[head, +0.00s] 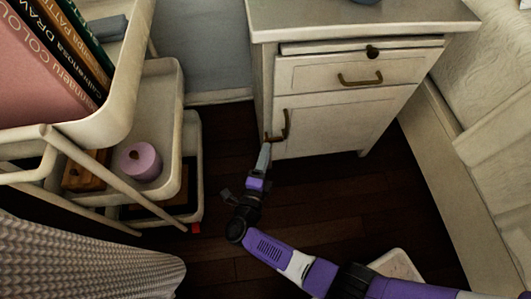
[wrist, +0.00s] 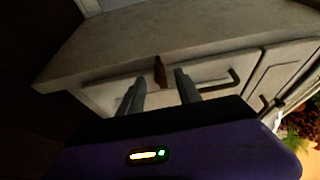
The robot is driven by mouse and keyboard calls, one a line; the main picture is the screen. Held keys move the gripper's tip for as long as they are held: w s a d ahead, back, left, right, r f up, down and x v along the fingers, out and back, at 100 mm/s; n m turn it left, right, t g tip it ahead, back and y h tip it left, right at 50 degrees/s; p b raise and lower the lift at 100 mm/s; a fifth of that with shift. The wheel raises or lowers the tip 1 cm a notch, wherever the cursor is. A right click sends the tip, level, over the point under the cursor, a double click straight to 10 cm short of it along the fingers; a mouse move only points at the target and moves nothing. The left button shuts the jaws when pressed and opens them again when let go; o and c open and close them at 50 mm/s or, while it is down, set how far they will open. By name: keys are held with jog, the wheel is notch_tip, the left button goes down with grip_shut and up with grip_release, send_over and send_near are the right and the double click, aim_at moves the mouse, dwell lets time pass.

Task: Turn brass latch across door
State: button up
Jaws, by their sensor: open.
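The brass latch (head: 273,139) is a small dark brown bar near the left edge of the white cabinet door (head: 335,118). In the wrist view the latch (wrist: 160,72) stands at the edge between the door front and the cabinet side. My gripper (head: 267,148) is low at the door's left edge. In the wrist view its open fingers (wrist: 160,80) appear on either side of the latch, with gaps showing. I cannot tell whether the fingertips reach past it. The brass door handle (head: 286,124) is just right of the latch and shows in the wrist view (wrist: 233,80).
A drawer with a brass handle (head: 360,80) is above the door, with a dark knob (head: 372,52) above it. A cream shelf cart (head: 160,110) with books and a purple roll (head: 141,161) stands at left. The bed (head: 490,100) is at right.

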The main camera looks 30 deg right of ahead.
jog(key=p+v, duration=0.1)
jog(key=v, duration=0.6)
jog(key=shift+s, duration=0.15)
dwell(0.3)
